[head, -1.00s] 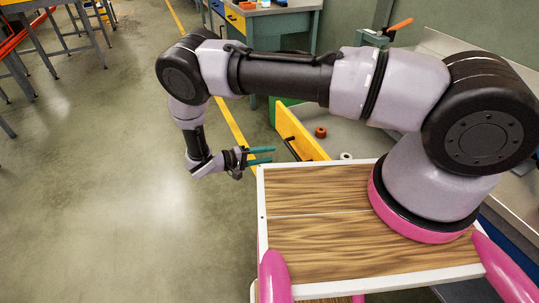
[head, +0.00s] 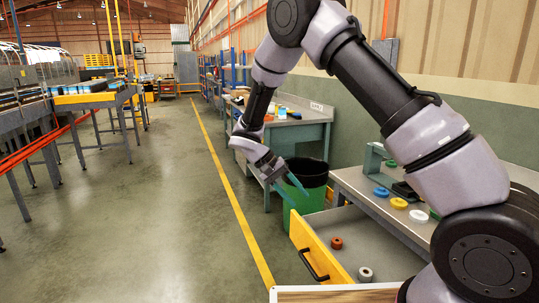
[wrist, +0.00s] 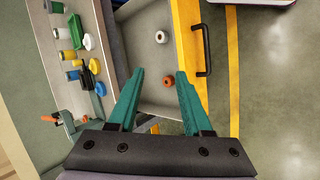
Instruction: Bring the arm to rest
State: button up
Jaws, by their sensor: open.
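My gripper (head: 288,186) hangs in the air in front of the green bin in the head view, with my arm raised and bent above it. In the wrist view its two teal fingers (wrist: 158,100) are spread apart with nothing between them. Below them lies an open drawer (wrist: 152,60) with a yellow front and black handle. A brown ring (wrist: 168,81) and a white ring (wrist: 161,37) lie in the drawer, apart from the fingers.
A green bin with a black liner (head: 308,178) stands behind the gripper. A grey bench (head: 372,196) at the right carries a blue ring (head: 381,192), a yellow ring (head: 399,203) and other parts. The floor left of the yellow line (head: 232,200) is clear.

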jog(key=s+d+r+m+t+y, duration=0.1)
jog(key=s+d+r+y, duration=0.1)
jog(key=d+r, duration=0.35)
jog(key=s+d+r+m+y, duration=0.1)
jog(key=s+d+r+y, duration=0.15)
jog(key=r, duration=0.65)
jog(key=s+d+r+t+y, duration=0.1)
jog(key=s+d+r+y, duration=0.15)
jog(key=r, duration=0.55)
jog(key=s+d+r+m+t+y, duration=0.2)
jog(key=s+d+r+t, duration=0.4)
jog(key=s+r, duration=0.3)
jog(key=s+y, duration=0.1)
jog(key=s, duration=0.1)
jog(key=shift+s+d+r+t, duration=0.2)
jog(key=shift+s+t, duration=0.1)
jog(key=shift+s, duration=0.1)
